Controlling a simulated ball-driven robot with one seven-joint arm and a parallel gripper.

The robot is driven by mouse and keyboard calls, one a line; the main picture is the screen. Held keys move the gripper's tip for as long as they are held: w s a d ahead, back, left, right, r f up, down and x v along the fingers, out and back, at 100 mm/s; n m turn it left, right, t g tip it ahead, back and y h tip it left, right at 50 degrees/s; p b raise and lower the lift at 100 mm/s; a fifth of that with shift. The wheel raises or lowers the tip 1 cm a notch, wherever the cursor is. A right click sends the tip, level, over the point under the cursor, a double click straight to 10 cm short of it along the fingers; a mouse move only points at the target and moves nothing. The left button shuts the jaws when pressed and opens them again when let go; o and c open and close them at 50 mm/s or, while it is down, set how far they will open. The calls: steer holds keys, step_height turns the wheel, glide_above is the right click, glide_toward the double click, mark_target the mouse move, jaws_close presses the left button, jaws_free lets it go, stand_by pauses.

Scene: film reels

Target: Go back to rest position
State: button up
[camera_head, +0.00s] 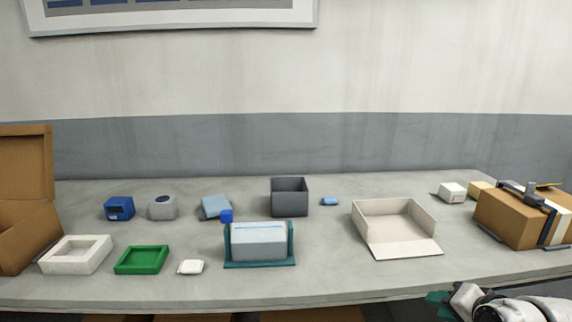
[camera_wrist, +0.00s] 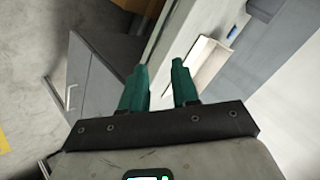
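My gripper (camera_wrist: 160,80) shows two teal fingers in the wrist view. The fingers stand apart with nothing between them. In the head view my gripper (camera_head: 437,298) is at the lower right, in front of the table's front edge, with a teal fingertip and part of my white arm showing. It is clear of the objects on the table (camera_head: 330,275).
On the table stand a teal holder with a grey block (camera_head: 258,242), an open cream box (camera_head: 395,212), a dark grey bin (camera_head: 289,204), a green tray (camera_head: 141,260) and a white tray (camera_head: 76,268). Cardboard boxes stand at the left (camera_head: 25,165) and right (camera_head: 510,222).

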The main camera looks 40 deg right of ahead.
steer(key=s+a+f+n+g+y+p, duration=0.2)
steer(key=s+a+f+n+g, duration=0.2)
steer(key=a+f+n, duration=0.4)
steer(key=s+a+f+n+g+y+p, duration=0.2)
steer(key=a+f+n, duration=0.6)
steer(key=a, duration=0.7)
steer(key=s+g+p, duration=0.1)
steer(key=s+g, duration=0.1)
steer(key=s, duration=0.1)
steer(key=shift+a+f, duration=0.2)
steer(key=shift+f, duration=0.2)
steer(key=shift+d, duration=0.15)
